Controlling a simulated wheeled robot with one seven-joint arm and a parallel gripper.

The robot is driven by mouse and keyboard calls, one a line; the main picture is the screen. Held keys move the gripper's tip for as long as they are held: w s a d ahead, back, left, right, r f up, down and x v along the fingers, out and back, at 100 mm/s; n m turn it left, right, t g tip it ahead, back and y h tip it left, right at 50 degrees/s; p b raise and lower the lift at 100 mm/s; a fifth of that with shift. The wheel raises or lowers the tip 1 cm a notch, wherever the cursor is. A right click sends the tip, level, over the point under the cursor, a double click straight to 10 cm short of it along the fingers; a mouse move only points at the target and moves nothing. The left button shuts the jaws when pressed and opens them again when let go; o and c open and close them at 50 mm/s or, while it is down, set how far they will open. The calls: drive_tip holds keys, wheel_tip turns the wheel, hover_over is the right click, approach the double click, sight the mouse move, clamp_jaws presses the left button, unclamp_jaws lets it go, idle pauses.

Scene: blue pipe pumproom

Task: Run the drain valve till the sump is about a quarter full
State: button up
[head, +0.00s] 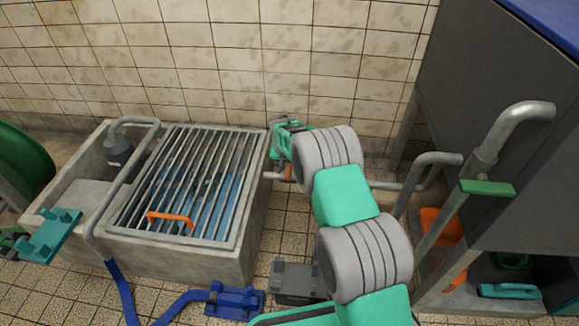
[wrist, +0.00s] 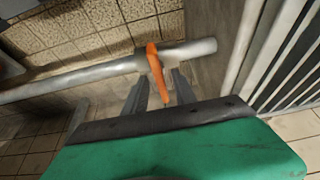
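The concrete sump (head: 190,262) stands at the left of the head view under a barred grate (head: 238,215). Blue water (head: 228,190) shows between the bars; its exact depth is hard to judge. The drain valve's orange lever (wrist: 154,65) sits on a grey pipe (wrist: 80,78) in the wrist view. My gripper (wrist: 160,85) is open, with one finger on each side of the lever and gaps showing between.
An orange handle (head: 170,217) lies on the grate. Grey upright pipes, one with a green handle (head: 487,188), and a dark grey cabinet (head: 500,120) stand at the right. A blue hose (head: 185,300) and a grey box (head: 297,282) are on the floor in front.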

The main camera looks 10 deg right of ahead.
clamp_jaws()
idle(0.3)
